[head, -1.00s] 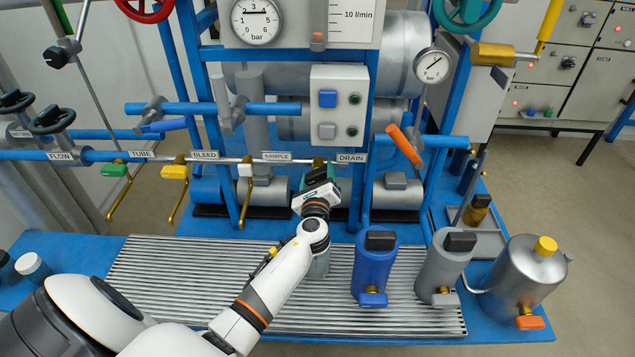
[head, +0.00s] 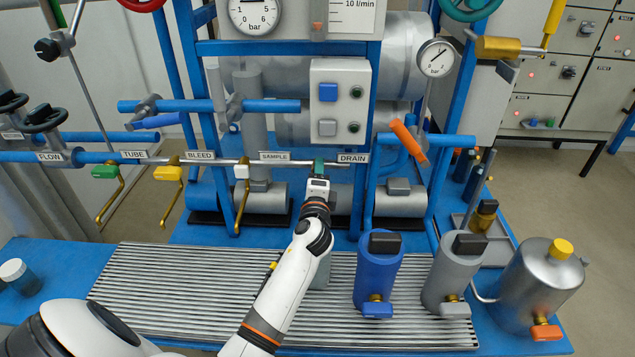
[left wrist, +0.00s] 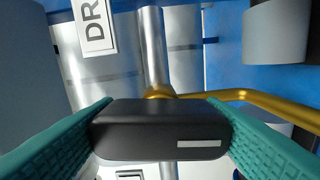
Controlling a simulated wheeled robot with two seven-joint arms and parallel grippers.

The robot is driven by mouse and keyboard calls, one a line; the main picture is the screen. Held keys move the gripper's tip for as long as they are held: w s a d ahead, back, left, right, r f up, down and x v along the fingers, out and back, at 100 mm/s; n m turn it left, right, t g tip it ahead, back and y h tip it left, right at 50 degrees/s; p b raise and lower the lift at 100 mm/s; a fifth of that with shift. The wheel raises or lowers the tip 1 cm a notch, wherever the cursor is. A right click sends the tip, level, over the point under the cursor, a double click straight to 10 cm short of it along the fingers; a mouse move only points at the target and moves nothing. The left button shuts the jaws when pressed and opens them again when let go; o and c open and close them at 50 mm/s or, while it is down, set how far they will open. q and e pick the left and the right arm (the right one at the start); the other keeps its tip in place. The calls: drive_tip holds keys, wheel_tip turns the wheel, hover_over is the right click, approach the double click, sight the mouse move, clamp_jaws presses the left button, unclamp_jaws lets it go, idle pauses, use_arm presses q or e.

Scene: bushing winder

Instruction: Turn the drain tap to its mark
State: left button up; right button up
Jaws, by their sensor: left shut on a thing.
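The drain tap's black handle (left wrist: 150,125) fills the middle of the left wrist view, with a light bar on its face. The handle lies crosswise between the green fingers of my left gripper (left wrist: 162,130), which is shut on it. A brass spout (left wrist: 255,97) runs right from behind the handle. The DRAIN label (head: 353,158) sits on the pipe just right of my left gripper (head: 319,165) in the head view; part of it shows in the left wrist view (left wrist: 95,26). My gripper hides the tap in the head view. I cannot make out the tap's mark. My right gripper is not in view.
Taps with green (head: 105,172), yellow (head: 168,173) and white (head: 241,171) handles hang left along the same pipe. A blue canister (head: 377,275) and a grey canister (head: 450,275) stand right of my arm. The ribbed grating (head: 185,290) is clear on its left.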

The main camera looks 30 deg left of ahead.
use_arm(q)
drive_tip(key=shift+f+n, duration=0.1)
drive_tip(key=shift+n, duration=0.5)
drive_tip(key=o, duration=1)
drive_tip(key=b+v, duration=0.1)
drive_tip(key=v, duration=1.1)
drive_tip(key=shift+b, duration=0.4)
